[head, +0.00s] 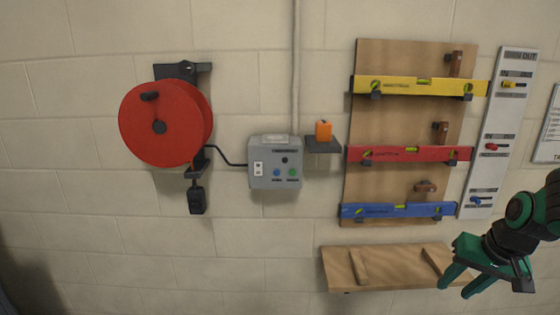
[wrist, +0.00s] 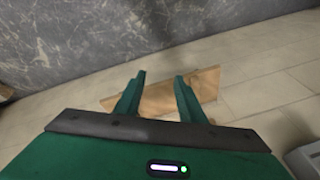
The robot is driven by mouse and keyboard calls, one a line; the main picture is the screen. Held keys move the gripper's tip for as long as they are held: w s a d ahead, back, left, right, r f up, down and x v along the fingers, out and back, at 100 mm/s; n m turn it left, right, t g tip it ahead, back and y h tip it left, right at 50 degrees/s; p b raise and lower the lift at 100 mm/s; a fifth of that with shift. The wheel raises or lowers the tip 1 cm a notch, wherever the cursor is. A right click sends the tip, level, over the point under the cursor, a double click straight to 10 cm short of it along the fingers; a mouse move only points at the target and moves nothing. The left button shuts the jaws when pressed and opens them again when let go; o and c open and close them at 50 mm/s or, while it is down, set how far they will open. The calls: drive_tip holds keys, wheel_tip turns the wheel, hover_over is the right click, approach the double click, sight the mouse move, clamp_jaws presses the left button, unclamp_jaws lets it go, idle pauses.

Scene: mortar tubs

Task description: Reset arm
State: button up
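My gripper (head: 457,286) shows at the lower right of the head view, with green fingers pointing down and to the left. The fingers stand apart with nothing between them. In the wrist view the two green fingers of my gripper (wrist: 158,88) are also spread and empty. Beyond them is a wooden shelf (wrist: 205,84), partly hidden by the fingers. In the head view the wooden shelf (head: 390,272) is on the wall to the left of my gripper.
A board (head: 400,130) holds a yellow level (head: 420,86), a red level (head: 410,153) and a blue level (head: 398,210). Left are a red reel (head: 150,115), a grey switch box (head: 275,170) and an orange block (head: 323,131) on a small dark ledge. A tag panel (head: 500,130) hangs at right.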

drive_tip(key=s+r+g, duration=0.2)
drive_tip(key=s, duration=0.7)
drive_tip(key=s+r+m+g, duration=0.1)
drive_tip(key=s+r, duration=0.1)
drive_tip(key=s, duration=0.7)
drive_tip(key=shift+s+r+m+g+h, duration=0.3)
drive_tip(key=shift+g, duration=0.1)
